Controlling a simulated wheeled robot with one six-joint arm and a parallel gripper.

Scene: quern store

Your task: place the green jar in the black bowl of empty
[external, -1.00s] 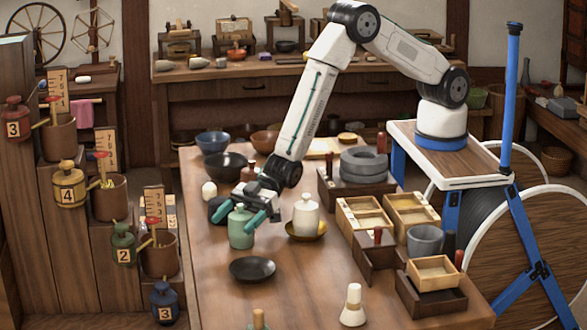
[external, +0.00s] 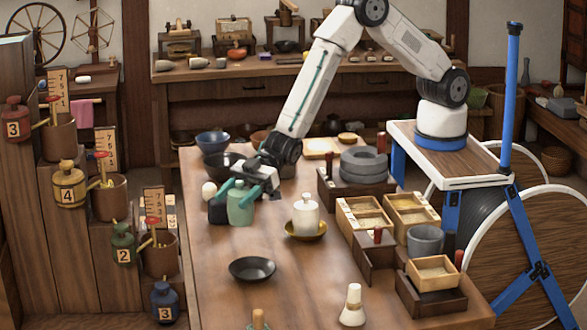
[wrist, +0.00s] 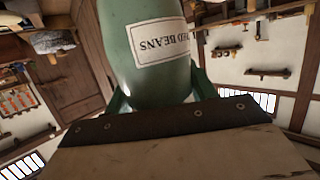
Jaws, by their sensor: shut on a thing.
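The green jar (external: 240,207) is upright between the fingers of my gripper (external: 243,187), which is shut on it near the left part of the table. In the wrist view the jar (wrist: 145,60) fills the middle, with a white label reading "ED BEANS" in part. Whether its base touches the table is hard to tell. A shallow black bowl (external: 252,269) sits in front of the jar and looks empty. Another dark bowl (external: 219,160) stands behind my gripper, partly hidden by it.
A white lidded jar (external: 305,214) on a yellow saucer (external: 318,234) stands right of the green jar. A small dark object (external: 216,211) is close on its left. Wooden boxes (external: 364,213) line the table's right. The table around the front bowl is clear.

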